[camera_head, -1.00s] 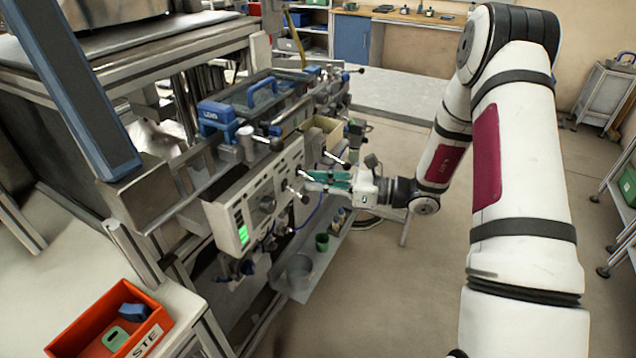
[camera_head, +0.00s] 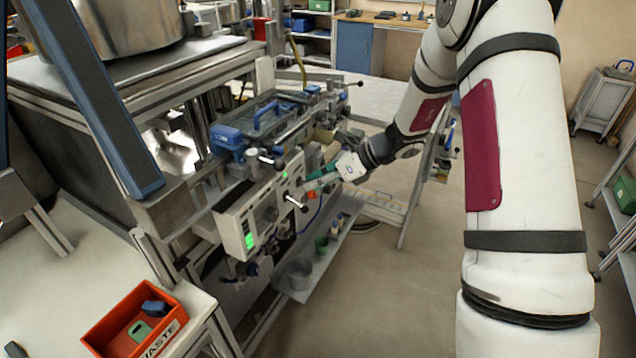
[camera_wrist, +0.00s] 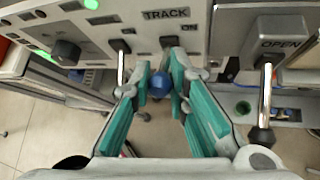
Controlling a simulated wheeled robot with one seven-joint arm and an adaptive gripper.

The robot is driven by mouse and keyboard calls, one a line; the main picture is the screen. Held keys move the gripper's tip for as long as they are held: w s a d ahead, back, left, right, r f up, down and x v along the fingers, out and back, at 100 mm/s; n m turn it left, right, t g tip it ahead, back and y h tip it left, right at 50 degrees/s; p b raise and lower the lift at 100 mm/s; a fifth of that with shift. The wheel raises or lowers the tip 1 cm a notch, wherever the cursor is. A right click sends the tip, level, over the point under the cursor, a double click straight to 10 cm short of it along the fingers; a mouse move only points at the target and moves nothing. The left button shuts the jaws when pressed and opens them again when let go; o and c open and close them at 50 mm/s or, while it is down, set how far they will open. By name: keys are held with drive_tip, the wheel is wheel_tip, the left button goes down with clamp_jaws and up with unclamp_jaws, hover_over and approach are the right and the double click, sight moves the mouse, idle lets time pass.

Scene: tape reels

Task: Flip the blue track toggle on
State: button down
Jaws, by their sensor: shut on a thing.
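The blue track toggle (camera_wrist: 160,85) shows as a round blue knob below the TRACK label in the wrist view. Its knob sits between the teal fingertips of my gripper (camera_wrist: 163,84), which is shut on it. The word ON is printed at the right of the toggle's dark slot (camera_wrist: 168,42). In the head view, my gripper (camera_head: 313,181) is at the right end of the pale control panel (camera_head: 236,222), and the toggle itself is too small or hidden to make out there.
A silver lever (camera_wrist: 121,68) hangs close left of my fingers. Another lever with a black knob (camera_wrist: 262,135) hangs at the right below the OPEN block (camera_wrist: 278,38). A red waste bin (camera_head: 110,340) stands at lower left.

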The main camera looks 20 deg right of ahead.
drive_tip(key=shift+r, duration=0.1)
idle(0.5)
drive_tip(key=c, duration=1.5)
unclamp_jaws()
drive_tip(key=v, duration=1.2)
drive_tip(key=shift+w+a+r, duration=0.1)
drive_tip(key=shift+w+r, duration=0.05)
